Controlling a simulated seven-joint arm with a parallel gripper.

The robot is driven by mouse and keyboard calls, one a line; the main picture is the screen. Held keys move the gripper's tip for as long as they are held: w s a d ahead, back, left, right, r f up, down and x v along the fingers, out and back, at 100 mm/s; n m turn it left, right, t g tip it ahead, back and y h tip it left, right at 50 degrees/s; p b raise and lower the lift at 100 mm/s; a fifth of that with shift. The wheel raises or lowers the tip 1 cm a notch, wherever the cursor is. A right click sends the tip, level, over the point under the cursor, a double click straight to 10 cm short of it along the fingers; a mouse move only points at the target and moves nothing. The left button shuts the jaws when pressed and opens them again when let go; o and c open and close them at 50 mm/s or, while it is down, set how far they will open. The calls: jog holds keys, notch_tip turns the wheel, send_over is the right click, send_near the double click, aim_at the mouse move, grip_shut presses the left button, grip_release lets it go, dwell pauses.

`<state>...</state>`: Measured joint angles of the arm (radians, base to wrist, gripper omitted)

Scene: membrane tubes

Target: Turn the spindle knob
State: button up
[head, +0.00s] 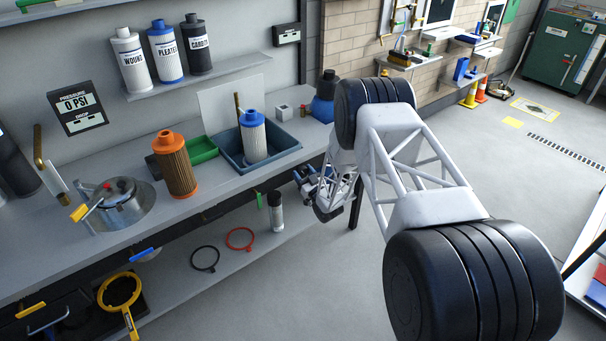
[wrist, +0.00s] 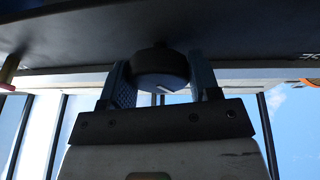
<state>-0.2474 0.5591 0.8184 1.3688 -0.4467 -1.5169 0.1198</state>
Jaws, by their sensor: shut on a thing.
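My gripper (head: 314,183) is at the front right edge of the workbench, at about bench-top height or a little lower; my arm partly hides it. In the wrist view my gripper (wrist: 158,78) has one finger on each side of a round dark knob (wrist: 158,60) with a paler grey face and is shut on it. The knob sits against a dark surface across the top of that view. I take this knob to be the spindle knob; no label shows. In the head view I cannot make it out.
The workbench (head: 225,190) carries an orange-capped brown filter (head: 175,165), a blue tray (head: 285,157) with a blue-capped white filter (head: 253,137), and a metal pot (head: 122,208). A small cylinder (head: 276,212) stands below the bench edge near my gripper.

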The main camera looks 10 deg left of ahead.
jog(key=o, duration=0.6)
jog(key=shift+o, duration=0.2)
jog(key=v, duration=0.7)
jog(key=shift+s+d, duration=0.25)
